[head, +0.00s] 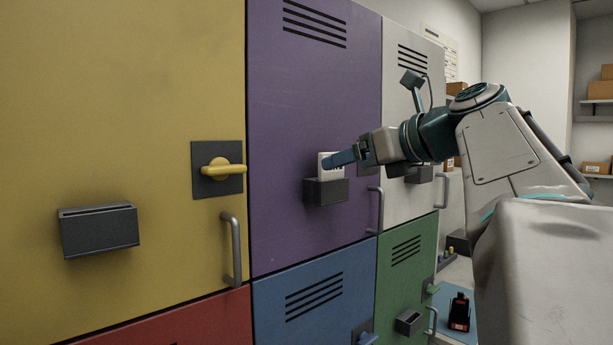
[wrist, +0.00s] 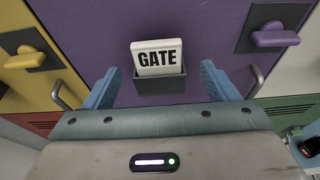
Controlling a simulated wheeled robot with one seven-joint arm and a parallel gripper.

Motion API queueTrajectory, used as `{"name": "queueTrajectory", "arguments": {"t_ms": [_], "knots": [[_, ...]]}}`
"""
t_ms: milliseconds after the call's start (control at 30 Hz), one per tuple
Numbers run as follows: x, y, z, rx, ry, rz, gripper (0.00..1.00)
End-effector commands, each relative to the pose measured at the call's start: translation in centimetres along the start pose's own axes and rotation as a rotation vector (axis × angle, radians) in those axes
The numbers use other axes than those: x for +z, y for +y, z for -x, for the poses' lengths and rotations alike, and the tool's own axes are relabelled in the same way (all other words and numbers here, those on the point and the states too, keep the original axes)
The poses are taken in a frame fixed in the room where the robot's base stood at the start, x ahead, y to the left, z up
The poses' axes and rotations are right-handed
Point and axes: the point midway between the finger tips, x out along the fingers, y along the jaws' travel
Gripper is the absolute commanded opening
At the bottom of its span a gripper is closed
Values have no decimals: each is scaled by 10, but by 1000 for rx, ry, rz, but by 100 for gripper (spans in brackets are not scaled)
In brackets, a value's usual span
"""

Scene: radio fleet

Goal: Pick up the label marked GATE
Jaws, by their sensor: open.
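The white label marked GATE (wrist: 157,58) stands upright in a dark holder (wrist: 160,86) on the purple locker door. My gripper (wrist: 160,88) is open, with one blue finger on each side of the label and holder in the wrist view. In the head view my gripper (head: 341,159) reaches in from the right at the label's height. The fingers look apart from the label; how far they are from the door is hard to tell.
A yellow locker door (head: 110,130) with a yellow latch (head: 222,168) and an empty dark holder (head: 99,230) is at left. A grey bar handle (head: 376,210) is right of the label holder. Blue (head: 312,290) and green (head: 405,270) doors lie below.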

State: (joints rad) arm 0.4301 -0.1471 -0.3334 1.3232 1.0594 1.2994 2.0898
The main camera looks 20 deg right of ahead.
Motion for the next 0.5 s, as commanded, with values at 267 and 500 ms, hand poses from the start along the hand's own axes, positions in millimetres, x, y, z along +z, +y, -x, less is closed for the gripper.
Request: {"name": "queueTrajectory", "arguments": {"t_ms": [267,500], "knots": [[6,3,-30,3,2,-1,80],[4,3,-55,-1,2,0,80]]}}
